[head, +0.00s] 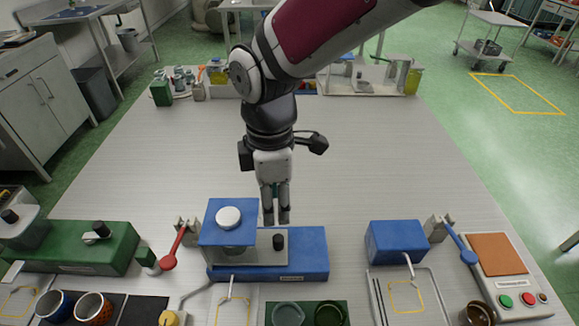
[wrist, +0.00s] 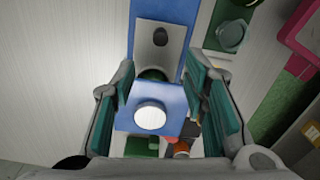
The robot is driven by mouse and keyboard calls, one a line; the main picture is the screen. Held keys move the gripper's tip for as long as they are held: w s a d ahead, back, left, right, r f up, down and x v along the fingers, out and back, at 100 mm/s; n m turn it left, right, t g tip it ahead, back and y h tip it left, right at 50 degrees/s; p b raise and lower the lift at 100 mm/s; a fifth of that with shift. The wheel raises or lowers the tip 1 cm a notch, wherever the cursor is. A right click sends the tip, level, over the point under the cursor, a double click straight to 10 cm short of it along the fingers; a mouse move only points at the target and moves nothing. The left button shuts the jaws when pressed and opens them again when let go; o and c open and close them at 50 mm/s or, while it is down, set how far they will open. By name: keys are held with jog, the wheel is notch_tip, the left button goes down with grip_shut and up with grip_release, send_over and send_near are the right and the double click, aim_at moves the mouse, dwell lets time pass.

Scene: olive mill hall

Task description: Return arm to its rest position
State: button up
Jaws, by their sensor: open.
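My arm reaches down over the pale table (head: 150,150) in the head view, with my gripper (head: 275,219) hanging fingers down. The gripper is open, and nothing shows between its fingers. It is just behind a blue machine (head: 305,254) with a raised square blue top and a round white knob (head: 229,217). In the wrist view, the teal-padded fingers of my gripper (wrist: 160,92) stand apart on either side of the blue top and white knob (wrist: 150,115). I cannot tell the exact height of the fingertips above the machine.
A green machine (head: 85,247) stands at left, a blue box (head: 395,241) and a panel with buttons (head: 507,275) at right. Red (head: 175,250) and blue (head: 461,247) levers stand between them. Cups line the front. Bottles and trays stand at the back; the table's middle is clear.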

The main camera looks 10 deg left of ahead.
jog(key=d+r+m+t+p, duration=0.1)
jog(key=d+r+m, duration=0.45)
jog(key=d, duration=0.35)
jog(key=d+r+m+t+p, duration=0.1)
jog(key=d+r+m, duration=0.45)
jog(key=d, duration=0.35)
jog(key=s+d+r+m+t, duration=0.1)
jog(key=s+d+r+m, duration=0.1)
jog(key=s+d+m, duration=0.3)
jog(key=s+d+r+m+t+p, duration=0.1)
jog(key=s+d+r+m, duration=0.1)
jog(key=s+d+m, duration=0.4)
jog(key=shift+s+d+r, duration=0.15)
jog(key=shift+d+r, duration=0.15)
jog(key=shift+d, duration=0.6)
